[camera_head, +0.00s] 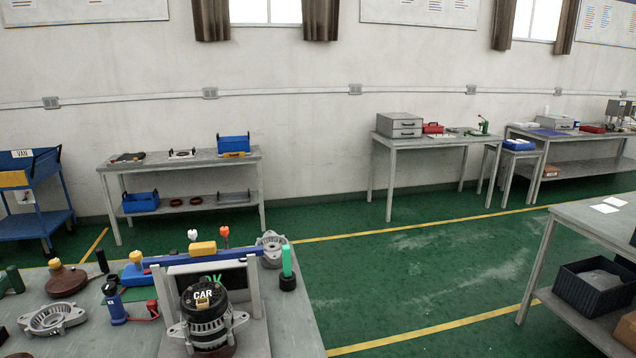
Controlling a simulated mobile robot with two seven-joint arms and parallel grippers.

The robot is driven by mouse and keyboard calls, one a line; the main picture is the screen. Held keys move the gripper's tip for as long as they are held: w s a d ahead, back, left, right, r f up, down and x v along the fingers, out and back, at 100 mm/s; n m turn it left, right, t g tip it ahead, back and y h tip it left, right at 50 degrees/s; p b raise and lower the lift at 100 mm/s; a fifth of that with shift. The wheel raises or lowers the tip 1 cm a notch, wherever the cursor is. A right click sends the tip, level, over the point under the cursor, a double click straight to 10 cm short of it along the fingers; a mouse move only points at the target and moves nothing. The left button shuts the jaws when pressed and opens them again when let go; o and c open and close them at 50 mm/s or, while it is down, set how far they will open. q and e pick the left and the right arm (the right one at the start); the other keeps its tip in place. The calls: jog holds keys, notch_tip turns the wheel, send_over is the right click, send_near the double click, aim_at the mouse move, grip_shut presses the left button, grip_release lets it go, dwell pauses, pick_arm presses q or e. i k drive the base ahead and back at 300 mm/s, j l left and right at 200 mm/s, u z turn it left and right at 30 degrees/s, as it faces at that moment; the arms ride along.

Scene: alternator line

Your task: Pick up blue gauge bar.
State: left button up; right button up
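A long blue bar (165,259), which looks like the blue gauge bar, lies level across the top of a grey upright frame (254,290) on the near left table. A yellow block (203,248) sits at the middle of the bar. A white-tipped knob (192,235) and a red-tipped knob (225,232) show at the bar, near its middle and right part. An alternator labelled CAR (207,318) stands in front of the frame and below the bar. Neither of my grippers is in view.
The near table (300,335) is crowded: a metal housing (53,319), a blue tool (114,304), a green marker-like stick (287,268) and another housing (271,247). Open green floor (400,280) lies to the right. A side table (590,225) stands at the right edge, with benches along the wall.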

aim_at(201, 252)
jog(key=i+l+u, duration=0.2)
jog(key=i+u, duration=0.15)
jog(key=u, duration=0.15)
jog(key=i+l+u, duration=0.3)
jog(key=u, duration=0.15)
jog(key=k+j+u, duration=0.1)
jog(key=j, duration=0.25)
jog(key=j+u, duration=0.2)
jog(key=j, duration=0.8)
jog(key=i+j+u, duration=0.15)
jog(key=i+j, duration=0.2)
